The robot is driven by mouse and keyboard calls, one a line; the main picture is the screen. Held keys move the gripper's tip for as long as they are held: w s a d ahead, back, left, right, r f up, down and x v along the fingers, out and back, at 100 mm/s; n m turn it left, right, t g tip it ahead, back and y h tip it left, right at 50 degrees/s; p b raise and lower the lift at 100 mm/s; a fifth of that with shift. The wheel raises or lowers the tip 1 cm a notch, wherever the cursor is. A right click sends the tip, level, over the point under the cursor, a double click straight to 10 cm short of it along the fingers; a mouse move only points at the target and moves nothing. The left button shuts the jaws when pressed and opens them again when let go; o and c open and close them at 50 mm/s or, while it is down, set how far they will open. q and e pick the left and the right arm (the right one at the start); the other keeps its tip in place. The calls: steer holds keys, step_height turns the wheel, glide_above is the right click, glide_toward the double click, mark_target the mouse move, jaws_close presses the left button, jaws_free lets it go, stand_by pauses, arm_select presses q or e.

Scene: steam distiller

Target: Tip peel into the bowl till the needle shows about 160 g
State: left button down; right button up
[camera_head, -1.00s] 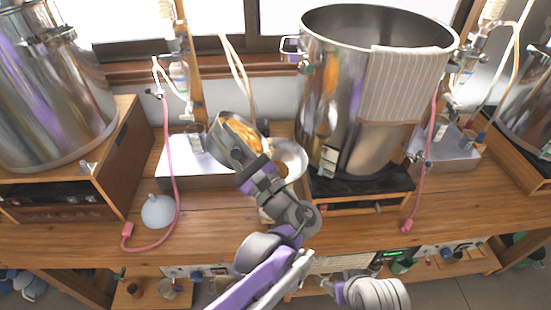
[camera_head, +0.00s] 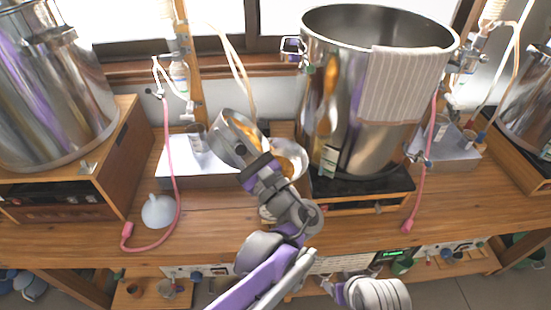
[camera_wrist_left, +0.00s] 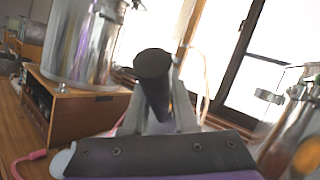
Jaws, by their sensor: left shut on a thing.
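My left gripper (camera_head: 256,166) is shut on the dark handle of a steel pan (camera_head: 228,148). The handle (camera_wrist_left: 153,75) stands between the jaws in the left wrist view. The pan is tipped toward the right over the steel bowl (camera_head: 302,158), with some orange peel (camera_head: 262,135) at its far right rim. Orange peel (camera_head: 293,160) also shows in the bowl. The gripper and wrist cover the bowl's left and front parts. The scale's needle cannot be seen. My right gripper is not in view.
A large steel pot (camera_head: 345,110) with a striped cloth (camera_head: 408,85) stands close to the bowl's right. A steel box (camera_head: 180,165) is behind left. A pink hose (camera_head: 172,170) and a pale funnel (camera_head: 158,211) lie left. The front of the wooden bench (camera_head: 210,230) is clear.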

arm_select(q)
steer(key=shift+s+a, duration=0.1)
steer(key=shift+d+m, duration=0.3)
steer(key=shift+d, duration=0.05)
steer(key=shift+a, duration=0.1)
steer(key=shift+d, duration=0.25)
steer(key=shift+w+a+b, duration=0.1)
steer(key=shift+w+b, duration=0.1)
steer(key=shift+b, duration=0.1)
